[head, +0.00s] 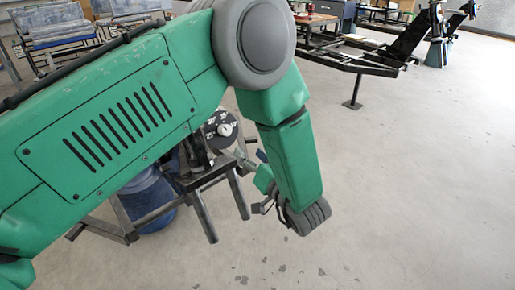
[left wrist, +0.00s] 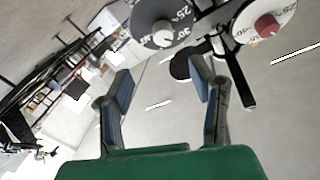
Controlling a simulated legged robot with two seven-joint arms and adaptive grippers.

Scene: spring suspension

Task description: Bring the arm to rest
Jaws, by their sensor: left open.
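My left arm is green and fills the left and middle of the head view. It bends at a grey joint, and its forearm hangs down at the centre. My left gripper (head: 252,162) is partly hidden behind the forearm, beside a dark metal frame. In the left wrist view my left gripper (left wrist: 160,84) shows two blue-padded fingers spread apart with nothing between them. Beyond the fingertips are a grey dial (left wrist: 160,22) with a white knob and a white dial (left wrist: 257,12) with a red knob. My right gripper is in neither view.
A dark metal frame (head: 203,212) with protruding bars stands close to my left gripper, with a blue drum-like object (head: 148,196) behind it. A dark stand (head: 390,52) is at the back right. Bare concrete floor (head: 430,190) lies open to the right.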

